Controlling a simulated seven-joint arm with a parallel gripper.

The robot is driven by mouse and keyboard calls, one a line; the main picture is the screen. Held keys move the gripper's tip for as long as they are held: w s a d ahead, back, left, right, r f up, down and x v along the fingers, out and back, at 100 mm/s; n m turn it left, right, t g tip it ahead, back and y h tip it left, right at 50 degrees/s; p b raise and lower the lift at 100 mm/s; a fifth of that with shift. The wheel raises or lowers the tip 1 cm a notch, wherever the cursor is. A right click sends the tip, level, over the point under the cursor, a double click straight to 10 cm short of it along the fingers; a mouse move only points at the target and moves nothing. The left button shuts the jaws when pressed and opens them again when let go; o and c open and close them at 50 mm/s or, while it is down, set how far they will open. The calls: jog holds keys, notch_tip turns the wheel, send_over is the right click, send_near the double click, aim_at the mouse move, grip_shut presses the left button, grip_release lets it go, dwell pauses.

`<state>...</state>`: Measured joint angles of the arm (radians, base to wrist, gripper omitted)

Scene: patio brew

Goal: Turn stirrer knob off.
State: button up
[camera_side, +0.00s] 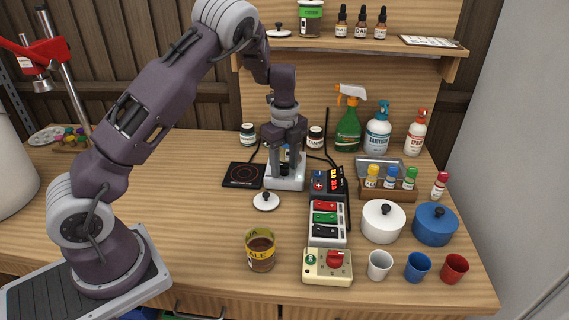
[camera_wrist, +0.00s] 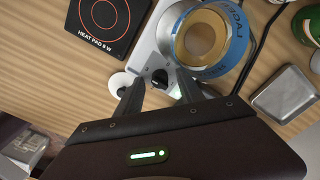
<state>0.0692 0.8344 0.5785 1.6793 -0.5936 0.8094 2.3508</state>
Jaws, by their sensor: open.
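The stirrer (camera_side: 284,184) is a pale grey box on the table, right of the black heat pad (camera_side: 243,175). In the wrist view its grey body (camera_wrist: 146,50) carries a jar with a blue label (camera_wrist: 238,58). The black stirrer knob (camera_wrist: 160,77) is on its near face, between the fingertips of my gripper (camera_wrist: 159,79). My gripper (camera_side: 286,165) points down at the stirrer and is open. I cannot tell whether the fingers touch the knob. In the side view my gripper largely hides the jar and the knob.
A white lid (camera_side: 266,201) lies just in front of the stirrer. A glass of brown liquid (camera_side: 261,252) is near the front edge. The table's left part is mostly clear.

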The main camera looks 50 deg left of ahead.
grip_shut()
